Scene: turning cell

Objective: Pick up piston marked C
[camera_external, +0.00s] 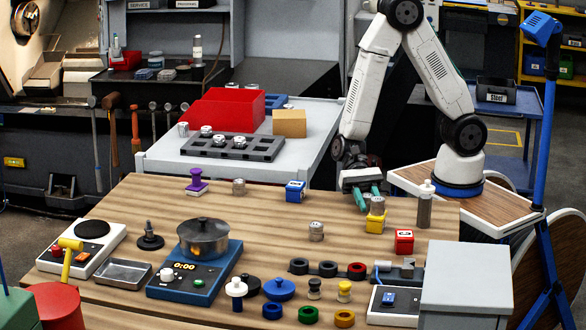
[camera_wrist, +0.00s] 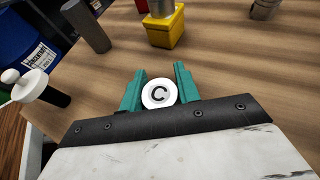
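The piston marked C (camera_wrist: 159,93) shows in the wrist view as a round white-rimmed top with a black C. It is between the two teal fingers of my gripper (camera_wrist: 160,80), close to both. I cannot tell whether the fingers press on it or only surround it. In the external view my gripper (camera_external: 367,198) points down low over the table's back right, beside the yellow block.
The yellow block (camera_external: 375,223) with a metal piston on it is close by my gripper. A red block (camera_external: 404,242) and another piston (camera_external: 316,231) are nearer the camera.

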